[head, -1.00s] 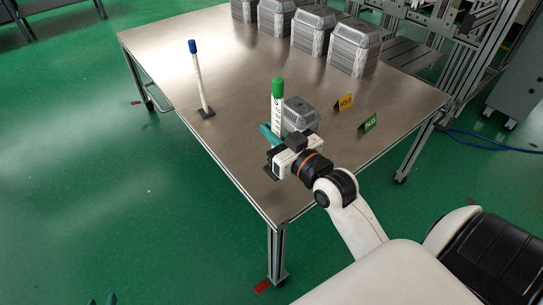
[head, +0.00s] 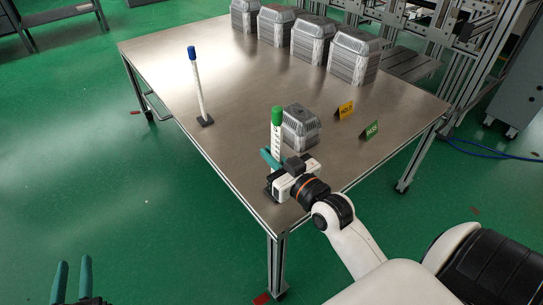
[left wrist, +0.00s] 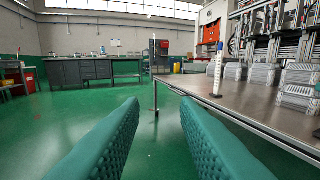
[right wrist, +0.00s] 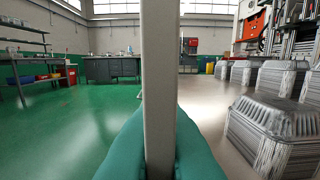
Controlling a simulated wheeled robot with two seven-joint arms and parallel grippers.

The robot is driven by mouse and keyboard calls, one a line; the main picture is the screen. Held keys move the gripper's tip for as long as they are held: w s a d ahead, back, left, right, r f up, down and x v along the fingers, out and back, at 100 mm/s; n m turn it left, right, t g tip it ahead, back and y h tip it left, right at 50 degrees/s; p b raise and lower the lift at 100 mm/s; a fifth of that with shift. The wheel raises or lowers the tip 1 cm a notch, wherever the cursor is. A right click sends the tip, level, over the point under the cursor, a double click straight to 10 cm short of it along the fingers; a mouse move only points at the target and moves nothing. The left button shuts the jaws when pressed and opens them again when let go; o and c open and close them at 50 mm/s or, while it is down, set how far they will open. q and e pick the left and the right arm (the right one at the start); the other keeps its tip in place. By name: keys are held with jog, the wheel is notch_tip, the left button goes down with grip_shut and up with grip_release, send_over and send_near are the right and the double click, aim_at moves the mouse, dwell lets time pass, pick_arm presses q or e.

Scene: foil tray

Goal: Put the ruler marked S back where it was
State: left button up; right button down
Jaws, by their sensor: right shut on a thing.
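A white ruler with a green top (head: 276,140) stands upright in my right gripper (head: 274,165), near the table's front corner. Dark marks show on its face, but I cannot read a letter. In the right wrist view its plain pale side (right wrist: 159,80) runs between the shut teal fingers. Its lower end is hidden behind the gripper; a dark patch, perhaps a base, shows beside it. A second white ruler with a blue top (head: 197,85) stands in a black base (head: 205,122) at the table's left edge. My left gripper (head: 74,278) is open, empty and off the table.
A small foil tray stack (head: 301,130) stands just behind the held ruler. A yellow sign (head: 345,110) and a green sign (head: 371,131) stand to the right. Several taller tray stacks (head: 355,60) line the table's back. The table's (head: 240,100) middle is clear.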

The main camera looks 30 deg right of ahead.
jog(key=c, duration=1.9)
grip_release()
jog(key=shift+f, duration=0.1)
jog(key=shift+c, duration=0.2)
jog(key=o, duration=0.4)
pick_arm(q)
jog(key=shift+r, duration=0.1)
